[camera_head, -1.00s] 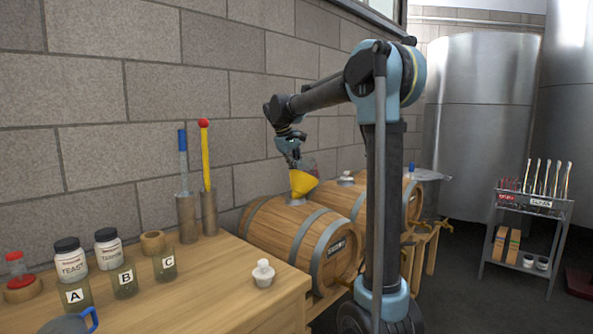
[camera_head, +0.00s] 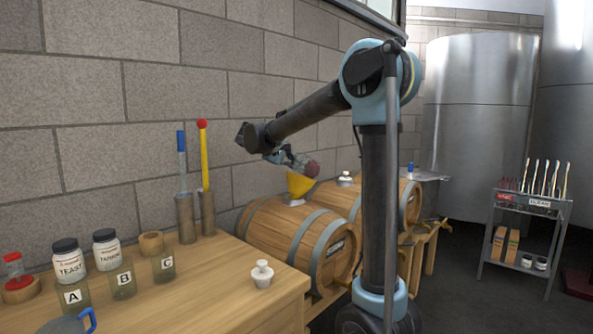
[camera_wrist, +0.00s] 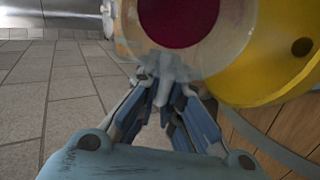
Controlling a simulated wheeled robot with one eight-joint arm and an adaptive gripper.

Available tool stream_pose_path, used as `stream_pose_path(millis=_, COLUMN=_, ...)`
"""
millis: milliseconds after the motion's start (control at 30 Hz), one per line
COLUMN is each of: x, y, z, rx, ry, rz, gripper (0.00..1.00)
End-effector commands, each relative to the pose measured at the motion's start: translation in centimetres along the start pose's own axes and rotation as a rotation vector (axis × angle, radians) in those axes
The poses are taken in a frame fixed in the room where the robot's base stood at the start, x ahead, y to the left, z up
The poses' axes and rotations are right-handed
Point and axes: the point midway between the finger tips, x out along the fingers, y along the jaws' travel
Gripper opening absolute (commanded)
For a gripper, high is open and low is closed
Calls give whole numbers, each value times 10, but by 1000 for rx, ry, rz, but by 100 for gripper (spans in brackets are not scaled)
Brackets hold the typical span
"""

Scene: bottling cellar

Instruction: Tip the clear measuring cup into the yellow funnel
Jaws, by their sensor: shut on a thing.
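My gripper (camera_wrist: 165,100) is shut on the handle of the clear measuring cup (camera_wrist: 232,45), which holds something dark red. In the head view my gripper (camera_head: 300,162) points right, and the cup (camera_head: 313,169) shows reddish at its end, just above and right of the yellow funnel (camera_head: 299,185). The funnel sits on top of the nearer barrel. In the wrist view the funnel (camera_wrist: 275,70) is on the right, its dark hole visible, and the cup overlaps its rim in the picture. The cup looks tilted; I see no stream, and whether they touch is unclear.
The nearer barrel (camera_head: 285,237) lies beside the wooden bench (camera_head: 215,270), with another barrel (camera_head: 408,205) behind. Labelled jars, a white stoppered piece (camera_head: 262,275) and tall metal cylinders (camera_head: 186,220) stand on the bench. The brick wall is close behind my arm. A trolley (camera_head: 525,205) stands right.

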Motion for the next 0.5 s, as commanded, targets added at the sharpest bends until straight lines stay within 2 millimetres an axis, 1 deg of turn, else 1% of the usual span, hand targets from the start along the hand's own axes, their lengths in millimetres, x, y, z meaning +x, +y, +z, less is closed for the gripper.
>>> stream_pose_path(millis=500, x=-12, y=8, z=-1, rx=1, ry=6, rz=265, gripper=0)
